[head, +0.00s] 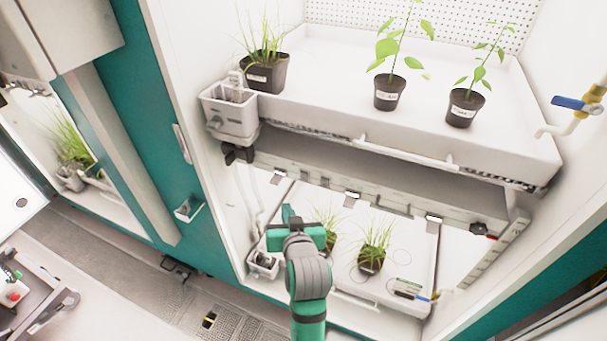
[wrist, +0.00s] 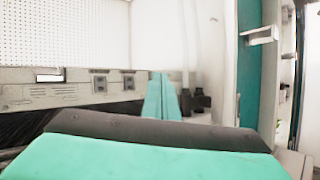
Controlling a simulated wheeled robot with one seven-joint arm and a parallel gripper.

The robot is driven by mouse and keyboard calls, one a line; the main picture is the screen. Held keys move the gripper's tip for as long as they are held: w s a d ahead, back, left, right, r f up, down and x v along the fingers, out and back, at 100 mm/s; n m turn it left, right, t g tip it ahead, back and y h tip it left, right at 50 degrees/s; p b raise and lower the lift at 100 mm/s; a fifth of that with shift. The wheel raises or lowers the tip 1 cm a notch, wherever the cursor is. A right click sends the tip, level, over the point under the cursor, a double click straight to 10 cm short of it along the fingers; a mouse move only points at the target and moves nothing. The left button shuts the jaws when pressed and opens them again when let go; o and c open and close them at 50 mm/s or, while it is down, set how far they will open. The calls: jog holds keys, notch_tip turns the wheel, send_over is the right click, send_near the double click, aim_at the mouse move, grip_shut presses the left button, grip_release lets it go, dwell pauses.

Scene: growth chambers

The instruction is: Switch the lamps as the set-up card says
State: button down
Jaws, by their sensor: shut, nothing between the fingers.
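My gripper (head: 288,214) is shut and empty in the lower bay of the chamber, below the left part of the lamp bar (head: 318,181). Its teal fingers (wrist: 162,98) point up at the middle of the wrist view. Two small dark switches, a left one (wrist: 100,82) and a right one (wrist: 128,80), sit on a pale panel left of the fingers. I cannot tell which way they are set, nor whether the fingers touch the panel. A black knob (head: 478,229) is at the bar's right end. No readable set-up card shows.
Grass pots, including one (head: 374,248), stand in the lower tray close right of my gripper. A white holder (head: 264,262) is below it. The upper tray (head: 320,95) overhangs with potted plants. A blue-handled valve (head: 576,103) is at the right wall.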

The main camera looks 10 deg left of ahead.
jog(key=shift+w+r, duration=0.1)
jog(key=shift+w, duration=0.1)
dwell(0.3)
send_near(304, 176)
jog(key=w+a+f, duration=0.3)
jog(key=a, duration=0.1)
jog(key=shift+w, duration=0.25)
jog(key=shift+d, duration=0.1)
jog(key=shift+w+d, duration=0.1)
jog(key=shift+w, duration=0.1)
dwell(1.8)
jog(key=shift+w, duration=0.25)
jog(key=shift+s+r, duration=0.1)
jog(key=shift+w, duration=0.35)
dwell(0.7)
